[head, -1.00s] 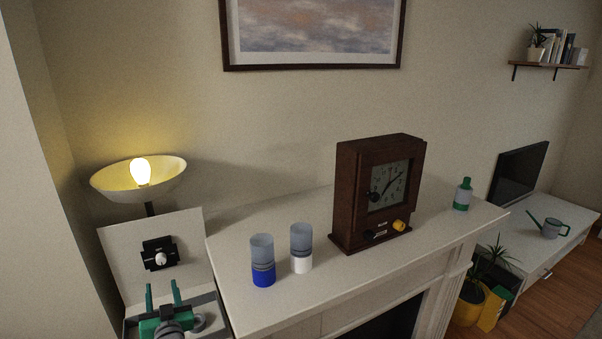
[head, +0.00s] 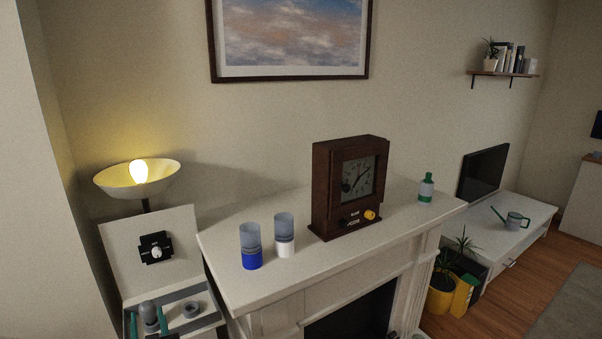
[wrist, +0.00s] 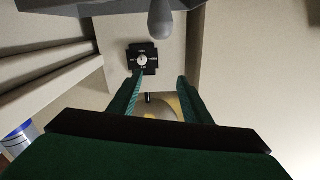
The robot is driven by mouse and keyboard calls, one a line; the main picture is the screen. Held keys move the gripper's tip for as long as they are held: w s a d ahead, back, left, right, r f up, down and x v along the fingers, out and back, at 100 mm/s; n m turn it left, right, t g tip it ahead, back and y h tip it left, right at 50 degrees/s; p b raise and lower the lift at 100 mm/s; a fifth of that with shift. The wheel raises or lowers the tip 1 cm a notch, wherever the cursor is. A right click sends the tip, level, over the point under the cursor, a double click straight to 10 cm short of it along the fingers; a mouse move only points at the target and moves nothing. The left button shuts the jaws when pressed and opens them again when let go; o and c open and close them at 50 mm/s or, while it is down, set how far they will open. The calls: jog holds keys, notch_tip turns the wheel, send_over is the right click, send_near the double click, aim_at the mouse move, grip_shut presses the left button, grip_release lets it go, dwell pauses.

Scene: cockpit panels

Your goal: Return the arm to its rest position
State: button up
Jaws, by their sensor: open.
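My gripper (head: 149,324) is at the bottom left of the head view, partly cut off by the frame edge. Its two green fingers are apart. In the wrist view my gripper (wrist: 160,84) is open with nothing held between its fingers. Beyond the fingers is a black dial with a white knob (wrist: 142,60), mounted on a white panel. The same dial (head: 155,248) shows in the head view, above my gripper. A grey rounded knob (wrist: 160,18) is at the top of the wrist view, clear of the fingers.
A lit bowl lamp (head: 118,181) stands behind the panel. Open floor (head: 500,310) lies at right.

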jog(key=s+d+f+m+h, duration=0.1)
jog(key=s+d+f+h, duration=0.1)
jog(key=s+d+f, duration=0.6)
jog(key=s+d+f+h, duration=0.1)
jog(key=s+d+f, duration=0.4)
jog(key=d, duration=0.6)
jog(key=s+d+f+m+h, duration=0.1)
jog(key=s+d+f+h, duration=0.1)
jog(key=s+d+f, duration=0.5)
jog(key=s+d+r+m+h, duration=0.1)
jog(key=s+d+r, duration=0.1)
jog(key=s+d, duration=0.55)
jog(key=s+d+r+h, duration=0.1)
jog(key=s+d, duration=0.3)
jog(key=s, duration=0.6)
jog(key=s+d+r+h, duration=0.1)
jog(key=s+d+r, duration=0.1)
jog(key=s+r, duration=0.2)
jog(key=s+d+r+m+h, duration=0.1)
jog(key=s+d+r, duration=0.2)
jog(key=s, duration=0.5)
jog(key=shift+s+r+h, duration=0.2)
jog(key=shift+r+h, duration=0.1)
jog(key=shift+r, duration=0.1)
